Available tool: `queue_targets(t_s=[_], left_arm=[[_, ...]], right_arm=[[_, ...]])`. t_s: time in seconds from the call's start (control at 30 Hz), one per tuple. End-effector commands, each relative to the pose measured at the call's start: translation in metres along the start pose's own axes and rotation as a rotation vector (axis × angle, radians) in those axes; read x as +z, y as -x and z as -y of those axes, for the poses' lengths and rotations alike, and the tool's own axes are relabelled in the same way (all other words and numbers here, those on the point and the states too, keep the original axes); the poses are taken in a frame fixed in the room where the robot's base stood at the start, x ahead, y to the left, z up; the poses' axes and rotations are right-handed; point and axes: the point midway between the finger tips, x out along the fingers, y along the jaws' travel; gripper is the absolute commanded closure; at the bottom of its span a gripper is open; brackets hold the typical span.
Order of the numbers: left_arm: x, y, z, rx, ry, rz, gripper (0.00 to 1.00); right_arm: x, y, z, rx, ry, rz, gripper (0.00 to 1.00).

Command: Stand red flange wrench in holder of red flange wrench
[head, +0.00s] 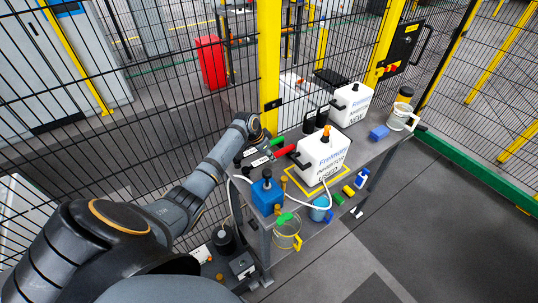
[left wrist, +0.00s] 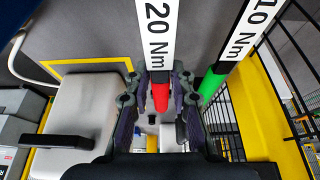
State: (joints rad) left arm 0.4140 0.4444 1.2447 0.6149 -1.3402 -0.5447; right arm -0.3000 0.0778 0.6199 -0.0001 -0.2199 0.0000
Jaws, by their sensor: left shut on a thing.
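The red flange wrench (head: 285,151) is at the far left end of the grey table, in the head view. In the left wrist view its red part (left wrist: 160,96) sits between the fingers of my left gripper (left wrist: 160,105), below a white "20 Nm" label. The gripper is shut on it. The green wrench, labelled "10 Nm", lies beside it, with its green part (left wrist: 211,84) apart from the fingers; it also shows in the head view (head: 278,140). I cannot make out the red wrench's holder clearly. My right gripper is not in view.
A white "used" canister (head: 322,158) stands close to the red wrench, inside a yellow outline. A "new" canister (head: 350,104) stands farther along the table. A blue container (head: 267,193) stands at the near end. Wire fencing runs close behind.

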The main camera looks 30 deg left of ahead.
Motion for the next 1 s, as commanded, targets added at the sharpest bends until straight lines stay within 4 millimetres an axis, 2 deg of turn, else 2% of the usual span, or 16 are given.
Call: queue_targets(t_s=[0.47,0.5,0.7,1.0], left_arm=[[0.0029,-0.0075,0.0000,0.000,0.000,-0.001,1.00],[0.0030,-0.0075,0.0000,0.000,0.000,-0.001,0.76],[0.0031,-0.0076,0.0000,0.000,0.000,0.000,0.51],[0.0040,-0.0065,0.0001,0.000,0.000,0.001,0.51]], right_arm=[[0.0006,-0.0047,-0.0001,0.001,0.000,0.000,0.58],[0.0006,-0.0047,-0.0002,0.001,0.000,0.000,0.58],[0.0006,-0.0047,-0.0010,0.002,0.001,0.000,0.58],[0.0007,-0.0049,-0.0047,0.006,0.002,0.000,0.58]])
